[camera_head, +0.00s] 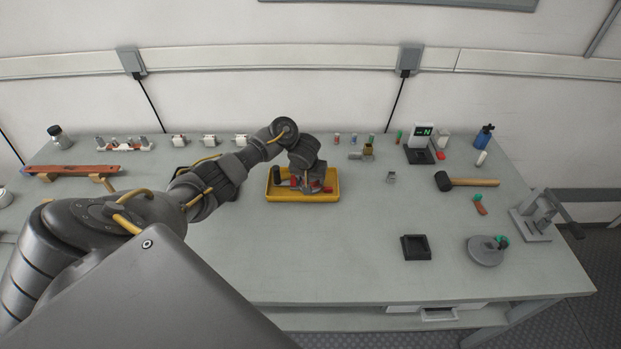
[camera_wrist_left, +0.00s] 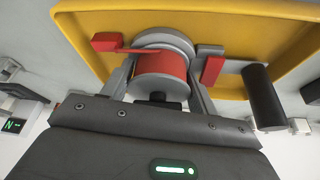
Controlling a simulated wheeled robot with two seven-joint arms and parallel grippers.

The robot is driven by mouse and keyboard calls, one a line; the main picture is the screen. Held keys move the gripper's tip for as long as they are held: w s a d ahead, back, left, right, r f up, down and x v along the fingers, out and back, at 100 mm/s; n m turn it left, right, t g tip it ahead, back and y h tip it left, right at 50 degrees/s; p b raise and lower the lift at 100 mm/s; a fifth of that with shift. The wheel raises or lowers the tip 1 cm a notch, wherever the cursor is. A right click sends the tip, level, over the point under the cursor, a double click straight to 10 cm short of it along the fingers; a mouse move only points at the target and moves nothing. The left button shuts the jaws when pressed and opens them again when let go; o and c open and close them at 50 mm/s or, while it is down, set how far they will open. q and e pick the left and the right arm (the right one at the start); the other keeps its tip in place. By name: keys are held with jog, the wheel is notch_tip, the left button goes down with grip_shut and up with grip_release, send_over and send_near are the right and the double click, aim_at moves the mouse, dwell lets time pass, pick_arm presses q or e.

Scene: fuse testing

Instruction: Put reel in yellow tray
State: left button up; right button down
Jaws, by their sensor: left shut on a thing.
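The yellow tray (camera_head: 284,193) sits on the workbench near its back middle. My left gripper (camera_head: 311,185) reaches down over the tray. In the left wrist view my left gripper (camera_wrist_left: 160,88) is shut on the reel (camera_wrist_left: 160,68), a grey-flanged spool with a red winding. The reel is over the tray (camera_wrist_left: 225,15); I cannot tell whether it touches the tray floor. In the head view the arm and gripper mostly hide the reel. My right gripper is not in view.
Red pieces (camera_wrist_left: 212,69) and a black cylinder (camera_wrist_left: 263,95) are beside the reel at the tray. A mallet (camera_head: 466,181), a black square holder (camera_head: 416,246) and a round grey base (camera_head: 485,250) are to the right. The bench's front middle is clear.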

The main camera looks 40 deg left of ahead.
pick_arm(q)
jog(key=shift+f, duration=0.1)
jog(key=o, duration=1.1)
jog(key=p+v, duration=0.9)
jog(key=v, duration=0.3)
jog(key=shift+s, duration=0.1)
